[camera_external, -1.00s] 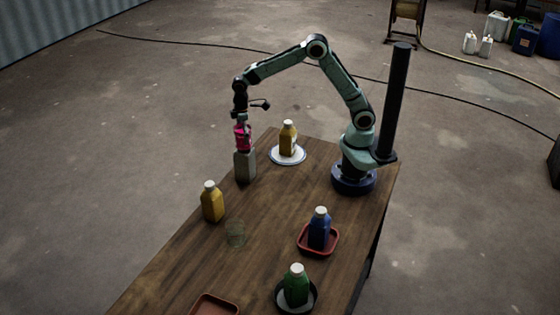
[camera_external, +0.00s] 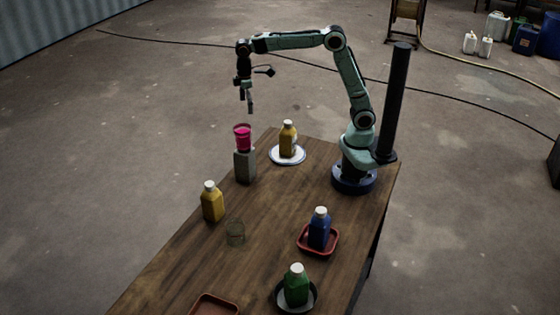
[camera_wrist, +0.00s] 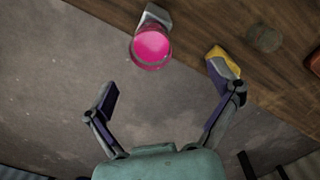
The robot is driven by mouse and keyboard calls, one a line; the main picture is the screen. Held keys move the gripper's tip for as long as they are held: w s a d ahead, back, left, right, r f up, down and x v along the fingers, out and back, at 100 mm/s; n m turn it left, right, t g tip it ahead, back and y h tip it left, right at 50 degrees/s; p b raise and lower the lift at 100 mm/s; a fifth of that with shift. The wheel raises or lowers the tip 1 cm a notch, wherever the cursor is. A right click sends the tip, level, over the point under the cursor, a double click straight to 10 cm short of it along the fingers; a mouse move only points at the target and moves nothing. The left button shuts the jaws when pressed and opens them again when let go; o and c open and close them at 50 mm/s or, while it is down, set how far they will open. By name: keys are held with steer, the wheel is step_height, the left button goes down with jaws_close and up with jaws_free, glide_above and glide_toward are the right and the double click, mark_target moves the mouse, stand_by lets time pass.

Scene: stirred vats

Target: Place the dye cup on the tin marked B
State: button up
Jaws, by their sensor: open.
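The dye cup (camera_external: 243,139), clear with bright pink dye, stands upright on top of a grey tin (camera_external: 245,168) near the far left edge of the table. In the wrist view the cup (camera_wrist: 151,46) is seen from above, with part of the tin (camera_wrist: 157,14) behind it. No letter is readable on the tin in either view. My gripper (camera_external: 247,106) is above the cup, apart from it, open and empty. In the wrist view its two fingers (camera_wrist: 166,85) are spread wide with nothing between them.
A yellow bottle (camera_external: 212,203) and an empty glass (camera_external: 236,233) stand nearer the front. A mustard bottle stands on a white plate (camera_external: 272,158). A blue bottle (camera_external: 319,229) is in a red tray and a green bottle (camera_external: 296,287) in a dark dish. Another red tray (camera_external: 215,305) is at the front edge.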

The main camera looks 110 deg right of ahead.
steer(key=s+a+f, duration=0.2)
steer(key=s+a, duration=0.3)
steer(key=s, duration=0.2)
steer(key=s+a+f, duration=0.1)
steer(key=s+a, duration=0.4)
steer(key=s, duration=0.3)
steer(key=s+a+f+n, duration=0.1)
steer(key=s+a, duration=0.3)
steer(key=s, duration=0.4)
steer(key=shift+s+a+f+y, duration=0.25)
steer(key=shift+a+f+y, duration=0.15)
steer(key=shift+f, duration=0.4)
